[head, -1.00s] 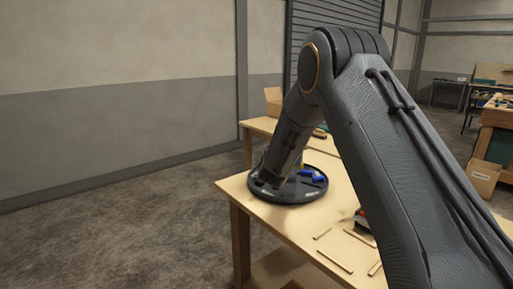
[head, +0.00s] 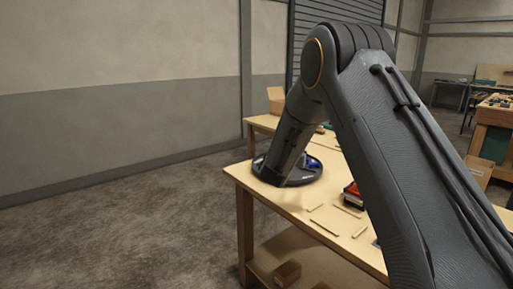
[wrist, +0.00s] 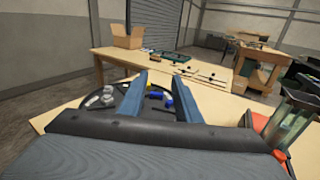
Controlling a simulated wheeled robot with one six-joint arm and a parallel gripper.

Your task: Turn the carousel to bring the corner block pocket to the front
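The carousel (head: 297,181) is a round dark tray lying on the near left corner of the wooden table. In the head view my forearm covers much of it. In the wrist view the carousel (wrist: 117,108) lies beyond my gripper (wrist: 160,79), whose two blue-grey fingers are apart with nothing clearly held between them. A blue and yellow part (wrist: 160,95) on the carousel shows between the fingers. Grey and white parts (wrist: 100,98) lie on its left side. I cannot tell which pocket is the corner block's, or whether a finger touches the carousel.
The table (head: 335,238) carries thin wooden strips and a red item (head: 352,192) right of the carousel. A clear container (wrist: 292,122) stands at the right in the wrist view. A cardboard box (wrist: 127,37) sits on a table behind. Floor left of the table is clear.

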